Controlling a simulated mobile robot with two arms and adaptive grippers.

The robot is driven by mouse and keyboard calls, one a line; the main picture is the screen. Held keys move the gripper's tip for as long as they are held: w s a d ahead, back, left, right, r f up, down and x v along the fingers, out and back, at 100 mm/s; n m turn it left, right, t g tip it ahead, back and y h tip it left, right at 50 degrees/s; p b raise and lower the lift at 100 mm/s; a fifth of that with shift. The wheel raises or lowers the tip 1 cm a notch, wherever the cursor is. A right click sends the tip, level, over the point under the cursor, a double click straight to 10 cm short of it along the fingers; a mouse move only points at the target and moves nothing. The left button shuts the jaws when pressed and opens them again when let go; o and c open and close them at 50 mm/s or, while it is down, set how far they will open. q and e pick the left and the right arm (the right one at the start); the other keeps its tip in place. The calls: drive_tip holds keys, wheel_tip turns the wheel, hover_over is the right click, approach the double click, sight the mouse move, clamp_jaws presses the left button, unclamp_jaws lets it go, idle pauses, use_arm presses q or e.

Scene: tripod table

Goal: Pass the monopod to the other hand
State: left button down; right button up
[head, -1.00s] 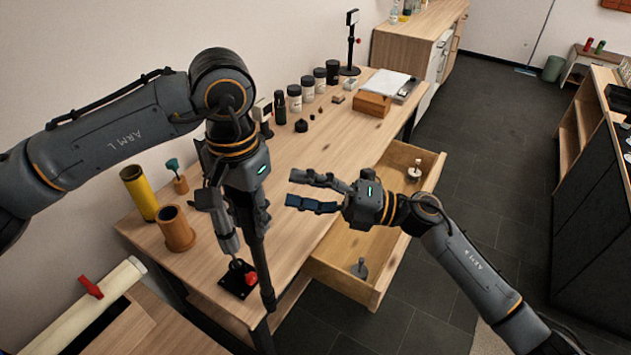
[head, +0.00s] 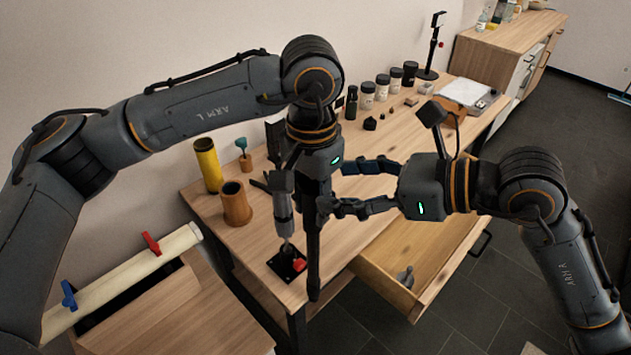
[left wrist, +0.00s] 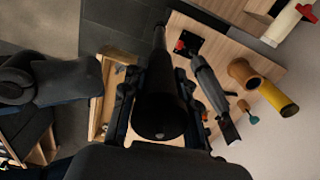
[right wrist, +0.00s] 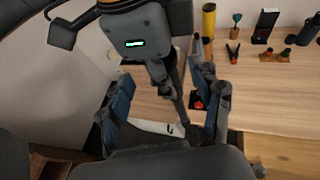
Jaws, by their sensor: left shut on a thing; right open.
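The monopod (head: 313,255) is a long black pole hanging almost upright in front of the table. My left gripper (head: 312,188) is shut around its upper part, pointing down. The left wrist view shows the monopod's thick end (left wrist: 160,112) between the left fingers. My right gripper (head: 338,188) is open, comes in from the right, and its fingertips are close beside the left gripper and the pole. In the right wrist view the pole (right wrist: 179,100) shows between the spread right fingers (right wrist: 167,105); I cannot tell whether they touch it.
The wooden table (head: 350,215) stands behind the grippers. A grey device (head: 284,215) on a black base with a red knob stands close behind the pole. A brown cup (head: 236,205) and yellow tube (head: 208,165) stand left. An open drawer (head: 430,270) juts out below my right arm.

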sight(307, 186)
drive_tip(key=x, duration=0.6)
drive_tip(key=shift+w+a+f, duration=0.1)
drive_tip(key=shift+a, duration=0.1)
drive_tip(key=c, duration=1.3)
use_arm(q)
drive_tip(key=c, duration=0.9)
unclamp_jaws()
drive_tip(key=shift+c, duration=0.2)
use_arm(e)
clamp_jaws()
use_arm(q)
drive_tip(key=shift+w+a+r, duration=0.1)
drive_tip(key=shift+r, duration=0.05)
